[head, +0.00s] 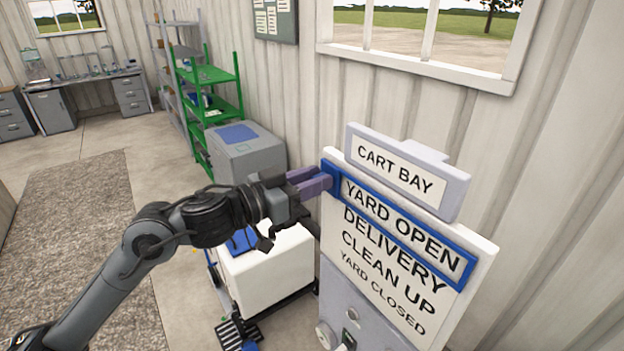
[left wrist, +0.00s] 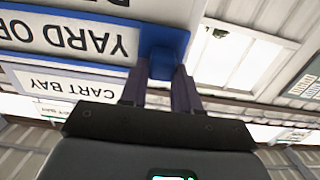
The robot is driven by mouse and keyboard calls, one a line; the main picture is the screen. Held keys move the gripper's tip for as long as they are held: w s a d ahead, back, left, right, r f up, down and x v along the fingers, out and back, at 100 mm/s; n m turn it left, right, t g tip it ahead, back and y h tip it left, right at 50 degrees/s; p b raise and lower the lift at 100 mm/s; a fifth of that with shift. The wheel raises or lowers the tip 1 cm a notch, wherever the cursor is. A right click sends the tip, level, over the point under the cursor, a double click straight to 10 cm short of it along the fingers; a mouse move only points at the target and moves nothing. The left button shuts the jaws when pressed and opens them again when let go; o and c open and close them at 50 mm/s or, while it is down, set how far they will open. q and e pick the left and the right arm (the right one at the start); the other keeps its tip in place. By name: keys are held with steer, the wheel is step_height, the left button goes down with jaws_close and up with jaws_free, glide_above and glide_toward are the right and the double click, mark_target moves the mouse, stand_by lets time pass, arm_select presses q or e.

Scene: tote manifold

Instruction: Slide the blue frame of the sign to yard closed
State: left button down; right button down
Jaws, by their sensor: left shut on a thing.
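The white sign (head: 372,270) stands at the right in the head view, with lines reading YARD OPEN, DELIVERY, CLEAN UP and YARD CLOSED from top to bottom. The blue frame (head: 418,238) surrounds the top line, YARD OPEN. My left gripper (head: 328,181) is shut on the blue frame's left end. In the left wrist view the sign appears upside down, and the two fingers (left wrist: 160,85) close on a blue tab (left wrist: 163,62) at the frame's end. My right gripper is in neither view.
A grey CART BAY plate (head: 405,172) tops the sign. A cart with a white box (head: 268,268) stands left of the sign, below my left arm. A grey cabinet (head: 248,155) and green shelf (head: 212,78) are behind. A window wall is close behind the sign.

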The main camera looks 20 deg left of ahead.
arm_select(q)
steer(key=shift+f, duration=0.1)
step_height(320, 180, down, 18)
steer(key=b, duration=0.8)
steer(key=c, duration=1)
jaws_free()
steer(key=shift+r, duration=0.2)
steer(key=shift+o, duration=0.6)
